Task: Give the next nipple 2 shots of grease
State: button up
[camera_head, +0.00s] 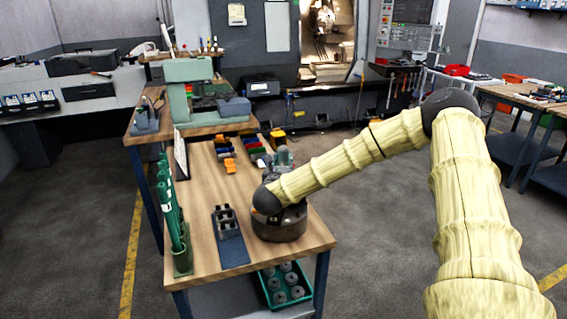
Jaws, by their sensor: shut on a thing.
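My arm reaches from the right to the wooden bench (208,190). My gripper (284,211) is at its dark end, low over the bench's right side, mostly hidden by the wrist. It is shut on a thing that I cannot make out. A dark round drum-like body (280,232) shows just below the wrist; I cannot tell what it is. A blue-grey plate with small dark blocks (230,240) lies to the left of it, apart from my gripper. A grey-green part (284,157) shows just behind the wrist. No grease nipple can be made out at this size.
Green tubes (168,205) stand in a rack at the bench's left edge, by an upright panel (181,153). Coloured blocks (225,152) lie farther back. A green crate (285,286) with round parts sits below. A green machine (188,85) stands behind. Floor is open at right.

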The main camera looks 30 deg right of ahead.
aim_at(283, 148)
jog(key=shift+r, duration=0.9)
dwell(0.3)
jog(key=shift+r, duration=2.9)
